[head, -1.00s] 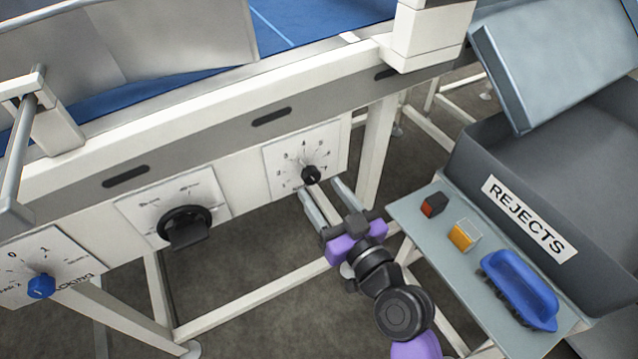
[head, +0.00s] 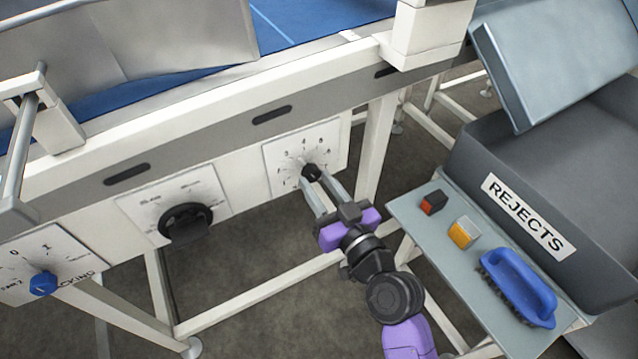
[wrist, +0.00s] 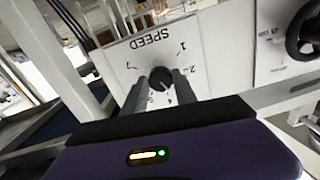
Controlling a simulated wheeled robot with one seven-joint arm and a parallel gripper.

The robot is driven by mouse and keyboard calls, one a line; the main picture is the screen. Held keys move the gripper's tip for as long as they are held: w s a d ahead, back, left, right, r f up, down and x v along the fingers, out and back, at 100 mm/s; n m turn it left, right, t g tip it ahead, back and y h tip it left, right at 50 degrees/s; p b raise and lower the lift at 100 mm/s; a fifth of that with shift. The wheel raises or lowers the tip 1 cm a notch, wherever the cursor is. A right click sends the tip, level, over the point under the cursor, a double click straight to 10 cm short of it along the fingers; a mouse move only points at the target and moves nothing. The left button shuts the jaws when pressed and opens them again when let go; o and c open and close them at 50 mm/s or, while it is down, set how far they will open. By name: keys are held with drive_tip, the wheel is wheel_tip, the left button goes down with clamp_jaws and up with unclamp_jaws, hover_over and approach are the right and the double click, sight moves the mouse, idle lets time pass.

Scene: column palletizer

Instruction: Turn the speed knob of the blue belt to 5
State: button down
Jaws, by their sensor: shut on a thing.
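The speed knob (head: 311,172) is a small black knob on a white dial plate (head: 335,137) on the side of the blue belt's frame. The wrist view shows the knob (wrist: 161,78) and the plate with the word SPEED and its numbers upside down. My gripper (head: 314,180) reaches up to the plate, with its two grey fingers closed on the knob's sides. The fingers (wrist: 162,84) cover part of the scale in the wrist view. The exact number the knob points to cannot be told.
Left of the speed plate are a large black rotary switch (head: 186,222) and a blue knob (head: 43,283). To the right, a grey shelf (head: 447,246) holds a red-and-black block, an orange block and a blue-handled brush (head: 520,287) beside the REJECTS bin (head: 500,150).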

drive_tip(key=shift+m, duration=0.3)
drive_tip(key=m, duration=0.5)
drive_tip(key=shift+s+m+p, duration=0.1)
drive_tip(key=shift+m+p, duration=0.2)
drive_tip(key=shift+p, duration=0.05)
drive_tip(key=m+p, duration=0.1)
drive_tip(key=m, duration=0.5)
drive_tip(key=shift+a+r+p, duration=0.1)
drive_tip(key=shift+p, duration=0.25)
drive_tip(key=shift+m, duration=0.4)
drive_tip(key=c, duration=1)
unclamp_jaws()
drive_tip(key=b+v, duration=0.1)
drive_tip(key=v, duration=0.6)
drive_tip(key=shift+s+d, duration=0.25)
drive_tip(key=shift+s, duration=0.1)
